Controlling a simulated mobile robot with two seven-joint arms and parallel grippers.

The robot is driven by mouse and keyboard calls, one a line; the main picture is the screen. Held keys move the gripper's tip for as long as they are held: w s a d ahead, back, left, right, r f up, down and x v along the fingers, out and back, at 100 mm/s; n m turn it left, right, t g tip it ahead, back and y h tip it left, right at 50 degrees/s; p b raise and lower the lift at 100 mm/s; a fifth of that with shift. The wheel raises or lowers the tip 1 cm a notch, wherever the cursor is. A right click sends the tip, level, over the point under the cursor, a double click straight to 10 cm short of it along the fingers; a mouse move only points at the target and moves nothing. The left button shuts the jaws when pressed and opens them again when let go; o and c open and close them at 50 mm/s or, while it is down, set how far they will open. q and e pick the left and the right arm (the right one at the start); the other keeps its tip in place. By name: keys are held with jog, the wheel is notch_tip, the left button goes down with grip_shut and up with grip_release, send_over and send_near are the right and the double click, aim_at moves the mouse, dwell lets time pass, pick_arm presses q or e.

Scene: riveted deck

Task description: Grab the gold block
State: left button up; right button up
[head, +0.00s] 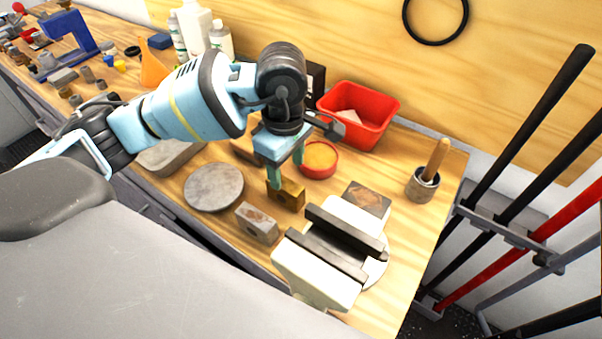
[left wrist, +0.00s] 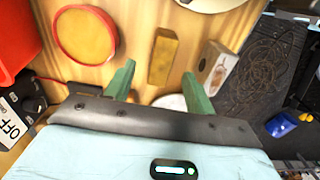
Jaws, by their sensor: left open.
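The gold block (head: 289,196) lies on the wooden workbench, between a grey block and a red round dish. It also shows in the left wrist view (left wrist: 162,57), beyond my fingertips and roughly in line with the gap between them. My left gripper (head: 286,168) points down just above the block, with one green finger overlapping its left end in the head view. In the left wrist view the two fingers (left wrist: 158,72) are apart, with nothing held between them. I cannot tell whether a fingertip touches the block. My right gripper is not in view.
A grey block (head: 257,223) and a vise (head: 322,265) stand close on the near side. A red dish with orange contents (head: 319,159) and a red bin (head: 372,112) lie behind. A grey disc (head: 214,187) is at the left. Long-handled tools stand at the right.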

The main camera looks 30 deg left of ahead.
aim_at(285, 183)
pick_arm(q)
jog(key=shift+w, duration=0.2)
jog(key=shift+s, duration=0.15)
jog(key=shift+s+f, duration=0.3)
jog(key=shift+s, duration=0.1)
jog(key=shift+w+f, duration=0.1)
jog(key=shift+f, duration=0.75)
jog(key=shift+a+f, duration=0.1)
jog(key=shift+f, duration=0.45)
jog(key=f, duration=0.4)
jog(key=shift+w+a+f, duration=0.1)
jog(key=shift+w+a, duration=0.05)
jog(key=shift+a, duration=0.05)
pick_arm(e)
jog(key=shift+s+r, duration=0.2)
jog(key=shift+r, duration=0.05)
